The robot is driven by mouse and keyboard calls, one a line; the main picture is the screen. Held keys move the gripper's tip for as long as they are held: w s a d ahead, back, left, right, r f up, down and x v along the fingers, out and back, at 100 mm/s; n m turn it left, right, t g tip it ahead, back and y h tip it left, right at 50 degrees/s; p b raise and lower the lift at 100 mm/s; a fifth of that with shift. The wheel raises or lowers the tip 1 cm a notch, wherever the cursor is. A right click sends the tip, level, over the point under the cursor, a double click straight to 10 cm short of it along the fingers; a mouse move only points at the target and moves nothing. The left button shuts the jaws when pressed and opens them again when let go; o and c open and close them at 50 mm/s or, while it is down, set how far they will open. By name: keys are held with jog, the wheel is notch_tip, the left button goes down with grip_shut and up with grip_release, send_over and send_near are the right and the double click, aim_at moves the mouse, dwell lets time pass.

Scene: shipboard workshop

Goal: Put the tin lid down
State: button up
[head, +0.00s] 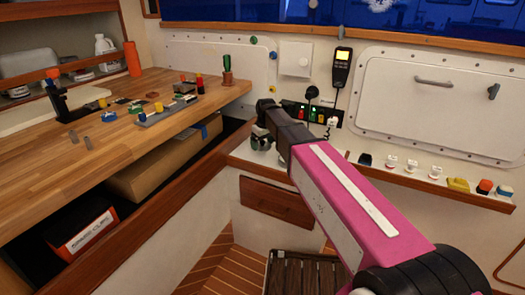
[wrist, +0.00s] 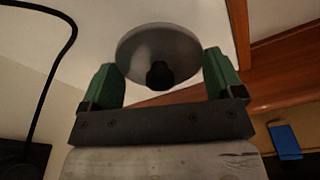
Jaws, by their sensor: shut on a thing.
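The tin lid (wrist: 150,45) is a round grey disc with a black knob (wrist: 160,75), seen in the wrist view. My gripper (wrist: 163,80) has green fingers, one on each side of the lid, and is shut on it. The lid is held off any surface that I can make out. In the head view my gripper (head: 262,138) is at the far end of my pink arm, near the back shelf and right of the workbench. My arm hides most of it, and I cannot make out the lid there.
A cardboard box (head: 165,165) sits below. The back shelf (head: 385,175) carries several small items. A handset (head: 342,68) hangs above.

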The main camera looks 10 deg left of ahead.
aim_at(263, 146)
jog(key=shift+f, duration=1.9)
jog(key=shift+f, duration=0.1)
jog(key=o, duration=0.7)
jog(key=r, duration=0.8)
jog(key=s+d+r, duration=0.1)
jog(key=r, duration=0.3)
